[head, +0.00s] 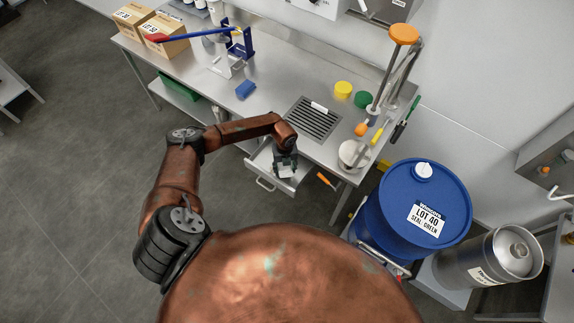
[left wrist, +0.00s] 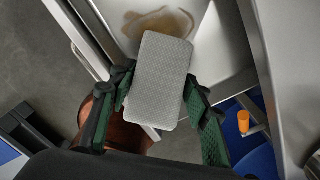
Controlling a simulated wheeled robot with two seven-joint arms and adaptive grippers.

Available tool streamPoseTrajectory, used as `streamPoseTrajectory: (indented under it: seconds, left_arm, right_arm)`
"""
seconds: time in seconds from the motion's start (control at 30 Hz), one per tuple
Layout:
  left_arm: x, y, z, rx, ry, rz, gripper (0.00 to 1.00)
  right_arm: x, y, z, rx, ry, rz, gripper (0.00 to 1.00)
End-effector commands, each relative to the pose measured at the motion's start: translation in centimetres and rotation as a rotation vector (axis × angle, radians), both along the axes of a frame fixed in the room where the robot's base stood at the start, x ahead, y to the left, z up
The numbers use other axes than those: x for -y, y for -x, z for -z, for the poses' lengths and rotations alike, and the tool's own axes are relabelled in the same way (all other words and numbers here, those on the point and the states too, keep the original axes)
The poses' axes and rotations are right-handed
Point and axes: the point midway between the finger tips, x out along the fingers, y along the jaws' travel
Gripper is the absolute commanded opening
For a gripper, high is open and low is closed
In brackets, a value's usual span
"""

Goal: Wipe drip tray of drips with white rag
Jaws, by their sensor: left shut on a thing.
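The drip tray (head: 262,163) is pulled out like a drawer from under the steel bench in the head view. In the left wrist view, the tray floor (left wrist: 215,62) carries a brown wet stain (left wrist: 158,22) beyond the rag. My left gripper (head: 286,160) is over the tray, its green fingers (left wrist: 160,92) on both sides of the white rag (left wrist: 160,75). The rag looks like a flat, pale rectangular pad and also shows below the gripper in the head view (head: 286,171). The rag hides part of the tray; I cannot tell whether it touches the floor. My right gripper is out of view.
A dark grate (head: 314,118) with a white item on it is set in the bench above the tray. A white pot (head: 353,154) stands at the bench's right end. An orange-handled thing (head: 326,180) is right of the tray. A blue drum (head: 415,215) stands further right.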

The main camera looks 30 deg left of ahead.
Motion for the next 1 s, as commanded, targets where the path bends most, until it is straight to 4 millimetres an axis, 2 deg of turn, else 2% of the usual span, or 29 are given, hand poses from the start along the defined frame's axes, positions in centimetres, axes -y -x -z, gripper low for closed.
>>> streamPoseTrajectory:
  seconds: [0.23, 0.5, 0.77, 1.0]
  left_arm:
    - [-0.5, 0.3, 0.0, 0.001, 0.000, 0.000, 0.05]
    - [-2.8, 0.1, -0.1, 0.001, -0.001, -0.001, 0.05]
    - [-3.7, 0.0, -0.2, 0.001, 0.001, 0.001, 0.05]
    - [-5.6, -0.1, -0.3, 0.000, 0.000, -0.001, 0.05]
  right_arm:
    - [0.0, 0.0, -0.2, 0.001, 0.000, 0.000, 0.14]
    - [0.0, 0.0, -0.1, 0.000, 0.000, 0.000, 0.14]
    - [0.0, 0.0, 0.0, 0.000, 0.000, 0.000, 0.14]
    - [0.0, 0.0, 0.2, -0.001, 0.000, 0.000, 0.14]
